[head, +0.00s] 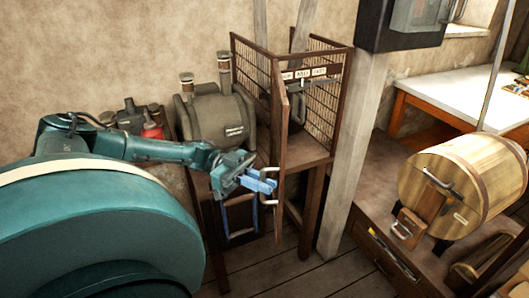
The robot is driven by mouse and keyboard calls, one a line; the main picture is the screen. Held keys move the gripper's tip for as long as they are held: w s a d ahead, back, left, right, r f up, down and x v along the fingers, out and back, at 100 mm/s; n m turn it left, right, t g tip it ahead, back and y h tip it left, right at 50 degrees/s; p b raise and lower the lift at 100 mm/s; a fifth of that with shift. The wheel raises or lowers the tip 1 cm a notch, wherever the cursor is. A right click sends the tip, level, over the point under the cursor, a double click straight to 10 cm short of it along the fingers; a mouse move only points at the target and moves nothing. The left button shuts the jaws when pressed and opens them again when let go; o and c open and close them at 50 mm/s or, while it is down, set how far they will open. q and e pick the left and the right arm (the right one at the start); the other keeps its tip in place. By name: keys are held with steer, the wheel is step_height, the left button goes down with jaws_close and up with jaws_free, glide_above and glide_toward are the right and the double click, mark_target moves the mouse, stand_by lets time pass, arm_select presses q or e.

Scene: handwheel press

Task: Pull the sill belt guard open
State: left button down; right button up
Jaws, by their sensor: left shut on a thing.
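The belt guard (328,75) is a wire-mesh cage in a brown wooden frame, standing on legs against the wall in the upper middle of the head view. A narrow brown panel (283,150) at its front left shows almost edge-on, and a grey bar handle (269,200) sits on its left side. My left gripper (266,182), with blue fingers, reaches in from the left and is shut on this handle. The fingers partly hide the handle. The front side between the panel and the right mesh wall looks open, with dark belt parts inside. My right gripper is not in view.
A dark grey motor housing (222,122) stands left of the guard, close behind my arm. A wooden barrel (460,185) sits on a brown bench at the right. Plank floor (270,268) lies bare below the panel.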

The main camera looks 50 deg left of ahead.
arm_select(q)
steer(key=c, duration=1.6)
jaws_free()
steer(key=shift+c, duration=0.2)
steer(key=b+v, duration=0.4)
steer(key=v, duration=0.9)
